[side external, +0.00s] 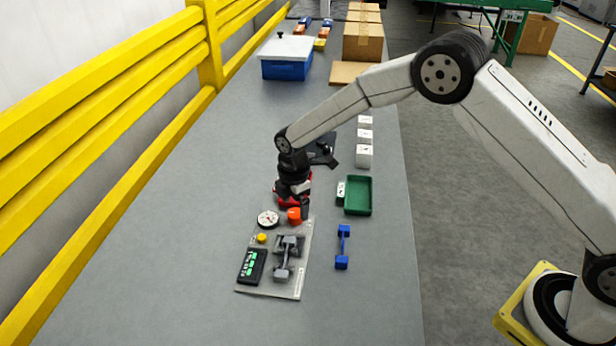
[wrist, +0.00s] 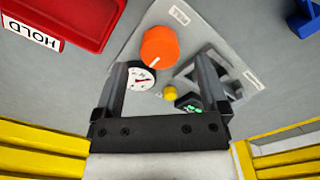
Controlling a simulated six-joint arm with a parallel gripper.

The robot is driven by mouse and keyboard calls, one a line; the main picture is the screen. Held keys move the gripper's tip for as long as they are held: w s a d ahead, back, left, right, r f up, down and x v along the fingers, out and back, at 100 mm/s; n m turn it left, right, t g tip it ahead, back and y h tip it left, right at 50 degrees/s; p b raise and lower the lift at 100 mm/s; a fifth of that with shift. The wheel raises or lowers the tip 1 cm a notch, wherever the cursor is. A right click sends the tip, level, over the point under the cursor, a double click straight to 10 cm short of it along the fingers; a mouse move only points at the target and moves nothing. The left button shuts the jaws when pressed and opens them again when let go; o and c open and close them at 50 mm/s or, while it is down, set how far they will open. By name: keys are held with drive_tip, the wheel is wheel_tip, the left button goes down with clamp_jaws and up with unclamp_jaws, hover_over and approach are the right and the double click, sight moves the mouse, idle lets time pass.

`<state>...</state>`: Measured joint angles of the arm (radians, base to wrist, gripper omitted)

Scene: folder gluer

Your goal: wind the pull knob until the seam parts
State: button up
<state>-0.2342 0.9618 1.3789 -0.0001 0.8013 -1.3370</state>
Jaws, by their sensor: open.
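The orange pull knob (side external: 294,216) stands on a grey panel (side external: 270,291), close by my gripper (side external: 298,203). In the wrist view the orange knob (wrist: 160,47) has a white pointer line and lies ahead of my gripper (wrist: 160,66), whose two fingers are apart with nothing gripped. A small white label (wrist: 180,15), too blurred to read surely, sits beside the knob. A round white gauge (wrist: 141,77) shows between the fingers. A grey mechanism (side external: 287,255) stands on the panel. I cannot make out the seam.
A yellow button (side external: 262,239) and a dark box with green lights (side external: 251,266) sit on the panel. A red tray (wrist: 92,28) marked HOLD is close by. A green tray (side external: 369,181) and blue part (side external: 342,247) lie right. A yellow rail (side external: 120,75) borders the bench.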

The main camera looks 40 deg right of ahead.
sight(295, 217)
drive_tip(key=shift+f, duration=1.45)
clamp_jaws()
